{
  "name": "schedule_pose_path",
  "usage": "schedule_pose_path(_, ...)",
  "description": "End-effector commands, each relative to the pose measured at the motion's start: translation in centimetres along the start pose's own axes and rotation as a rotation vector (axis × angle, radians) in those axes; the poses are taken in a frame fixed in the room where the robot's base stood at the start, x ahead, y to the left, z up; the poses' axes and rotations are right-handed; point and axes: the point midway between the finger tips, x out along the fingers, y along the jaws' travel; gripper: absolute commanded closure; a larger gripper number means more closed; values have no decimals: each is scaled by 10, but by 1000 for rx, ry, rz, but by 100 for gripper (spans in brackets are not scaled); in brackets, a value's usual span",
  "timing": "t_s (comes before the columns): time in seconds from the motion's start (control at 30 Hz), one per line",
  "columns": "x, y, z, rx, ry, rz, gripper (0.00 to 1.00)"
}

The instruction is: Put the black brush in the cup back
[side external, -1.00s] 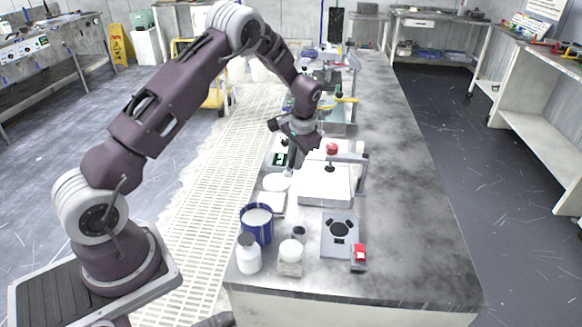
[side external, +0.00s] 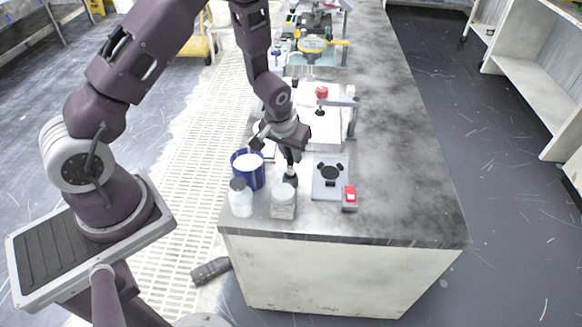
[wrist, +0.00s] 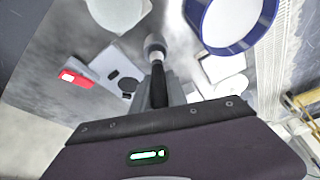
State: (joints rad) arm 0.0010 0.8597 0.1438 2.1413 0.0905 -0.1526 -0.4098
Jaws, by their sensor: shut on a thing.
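The brush (wrist: 158,88) has a black shaft and a pale rounded end, and my gripper (side external: 290,156) is shut on it. In the wrist view it points away from my gripper (wrist: 162,105). A blue cup (side external: 248,170) with a white interior stands to the left of my gripper in the side view. It shows at the upper right of the wrist view (wrist: 236,47), apart from the brush. The lower end of the brush is hard to make out in the side view, close behind a glass jar.
The glass jar with a white lid (side external: 283,203) and a white bottle (side external: 240,200) stand near the bench's front edge. A grey plate with a black disc (side external: 328,185) and a red switch (side external: 349,194) lie to the right. The bench's right side (side external: 405,165) is clear.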

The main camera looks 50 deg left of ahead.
Motion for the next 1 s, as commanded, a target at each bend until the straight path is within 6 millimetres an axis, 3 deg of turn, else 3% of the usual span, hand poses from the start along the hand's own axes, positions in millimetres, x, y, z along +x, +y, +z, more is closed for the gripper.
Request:
schedule_pose_path(0.1,25,-1,9,1,-5,-3,100)
schedule_pose_path(0.2,36,-1,12,2,-2,-2,100)
schedule_pose_path(0.53,39,-1,13,2,-2,-1,100)
schedule_pose_path(0.57,39,-1,13,2,-1,-1,80)
schedule_pose_path(0.67,39,0,12,2,-1,-1,60)
schedule_pose_path(1.0,37,0,12,2,-1,-1,60)
